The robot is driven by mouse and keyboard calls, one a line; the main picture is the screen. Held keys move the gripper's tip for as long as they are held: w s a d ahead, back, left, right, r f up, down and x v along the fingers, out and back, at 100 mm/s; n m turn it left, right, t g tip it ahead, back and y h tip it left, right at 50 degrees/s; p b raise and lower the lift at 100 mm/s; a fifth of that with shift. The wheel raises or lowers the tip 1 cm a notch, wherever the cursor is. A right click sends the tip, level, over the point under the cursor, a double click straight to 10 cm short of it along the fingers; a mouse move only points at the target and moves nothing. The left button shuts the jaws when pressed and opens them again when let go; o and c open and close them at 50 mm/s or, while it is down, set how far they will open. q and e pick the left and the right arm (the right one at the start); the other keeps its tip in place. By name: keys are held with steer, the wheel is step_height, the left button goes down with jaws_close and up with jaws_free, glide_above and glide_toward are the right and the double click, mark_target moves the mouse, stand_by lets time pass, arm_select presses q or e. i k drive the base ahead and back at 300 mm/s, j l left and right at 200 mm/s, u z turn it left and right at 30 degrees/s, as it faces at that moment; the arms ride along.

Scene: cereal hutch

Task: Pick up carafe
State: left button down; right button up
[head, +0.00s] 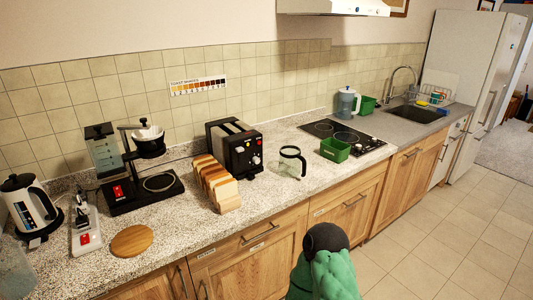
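The carafe (289,165) is clear glass with a black rim and black handle. It stands upright on the speckled counter in the middle of the head view, right of the black toaster, with its handle to the right. Nothing is touching it from above. Neither of my grippers shows its fingers in this view. A green and black rounded shape rises at the bottom edge in front of the cabinets, and no fingertips can be made out on it.
Left of the carafe are a toaster (235,148), bread slices in a rack (216,184) and a coffee maker (143,190). A green box (335,149) by the hob (351,138) stands to its right. The counter front near the carafe is clear.

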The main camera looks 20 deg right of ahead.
mark_target(291, 158)
steer(key=i+l+u, duration=0.1)
steer(key=l+u, duration=0.15)
steer(key=l, duration=0.6)
steer(key=l+u, duration=0.25)
steer(key=l, duration=0.6)
steer(key=i, duration=0.05)
